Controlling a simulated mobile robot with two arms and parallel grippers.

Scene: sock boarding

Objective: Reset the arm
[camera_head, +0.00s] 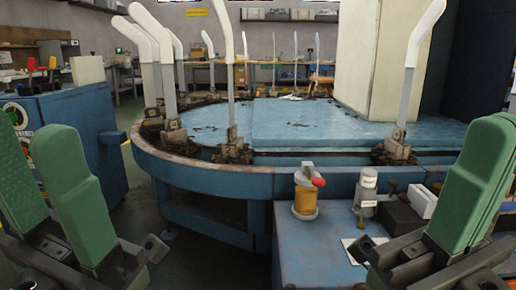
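My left gripper (32,135) is at the lower left, with two long green fingers pointing up. A gap shows between the fingers, and nothing is seen held there. My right gripper (488,130) is at the lower right, its green fingers also pointing up. They overlap in this view and are partly cut by the picture edge, so their spacing is unclear. No sock shows in either gripper. Both grippers are in front of the round blue machine (215,180), which carries several upright white sock forms (228,50) on grey posts around its rim.
A blue bench (315,255) at the front right holds an amber jar with a red knob (305,195), a grey-and-white canister (367,190) and dark boxes. A blue cabinet (85,105) stands at the left. A pale column (385,60) rises behind the machine. Floor shows between cabinet and machine.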

